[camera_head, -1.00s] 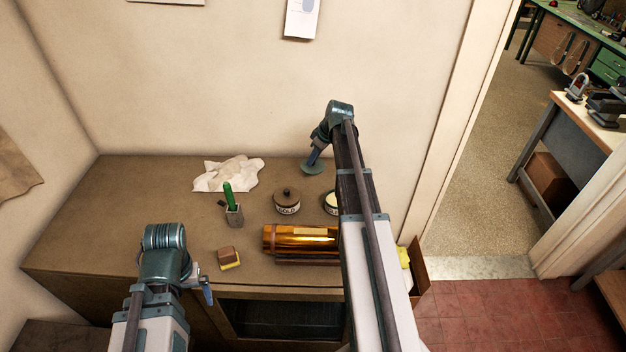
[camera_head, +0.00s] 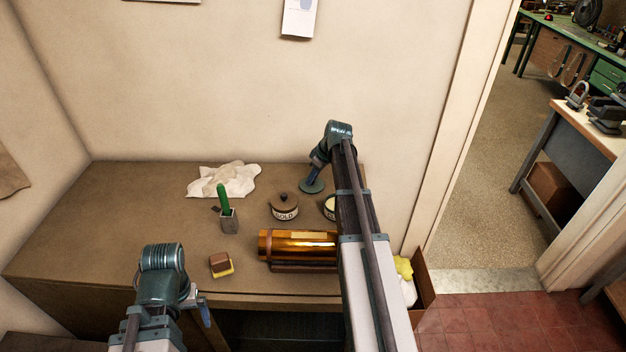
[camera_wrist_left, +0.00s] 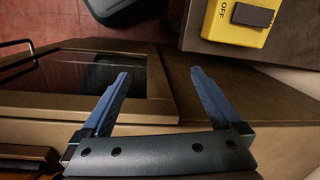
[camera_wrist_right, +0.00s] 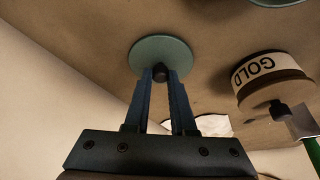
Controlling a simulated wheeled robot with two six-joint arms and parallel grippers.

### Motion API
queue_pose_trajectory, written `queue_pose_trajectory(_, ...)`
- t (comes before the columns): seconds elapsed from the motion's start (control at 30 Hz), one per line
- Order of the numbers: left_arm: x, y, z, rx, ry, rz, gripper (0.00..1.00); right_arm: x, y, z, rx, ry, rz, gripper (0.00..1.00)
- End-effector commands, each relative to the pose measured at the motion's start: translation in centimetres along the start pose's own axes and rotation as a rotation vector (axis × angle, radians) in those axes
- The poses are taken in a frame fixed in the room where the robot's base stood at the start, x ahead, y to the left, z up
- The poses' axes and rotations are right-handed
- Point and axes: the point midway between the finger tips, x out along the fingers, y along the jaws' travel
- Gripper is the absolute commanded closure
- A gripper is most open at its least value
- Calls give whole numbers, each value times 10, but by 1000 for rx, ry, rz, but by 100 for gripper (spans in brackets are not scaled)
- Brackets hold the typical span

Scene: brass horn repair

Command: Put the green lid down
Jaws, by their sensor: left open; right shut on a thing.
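The green lid (camera_head: 312,186) is a round disc with a dark knob, low over the back right of the brown cabinet top (camera_head: 110,215). My right gripper (camera_head: 314,178) is shut on its knob. In the right wrist view the lid (camera_wrist_right: 160,55) is between the fingertips of the right gripper (camera_wrist_right: 161,76); I cannot tell whether it touches the surface. An open pot (camera_head: 329,205) with pale contents stands just in front, partly hidden by my right arm. My left gripper (camera_head: 204,311) is open and empty at the front edge; its spread fingers show in the left wrist view (camera_wrist_left: 160,80).
A lidded pot marked GOLD (camera_head: 285,209) stands left of the open pot. The left of the top is clear.

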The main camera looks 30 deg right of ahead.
Motion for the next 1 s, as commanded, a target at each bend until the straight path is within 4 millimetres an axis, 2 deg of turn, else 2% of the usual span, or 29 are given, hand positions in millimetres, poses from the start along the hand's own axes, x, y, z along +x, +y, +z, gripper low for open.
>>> queue_pose_trajectory(0.17, 5, 0, 0, 0, 0, 0, 1, 4, 0, 2, 0, 0, 0, 100)
queue_pose_trajectory(0.2, 3, 0, 0, 0, 0, 0, 1, 3, 0, 1, 0, 0, 0, 70)
queue_pose_trajectory(0.33, 3, 0, 0, 0, 0, 0, 1, 2, 0, 1, 0, 0, 0, 47)
queue_pose_trajectory(0.77, -2, 0, 0, 0, 0, 0, 1, -1, 0, -1, 0, 0, 0, 47)
queue_pose_trajectory(1.0, -22, -2, 1, -4, 0, 1, 1, -24, 0, -2, 1, 0, 0, 47)
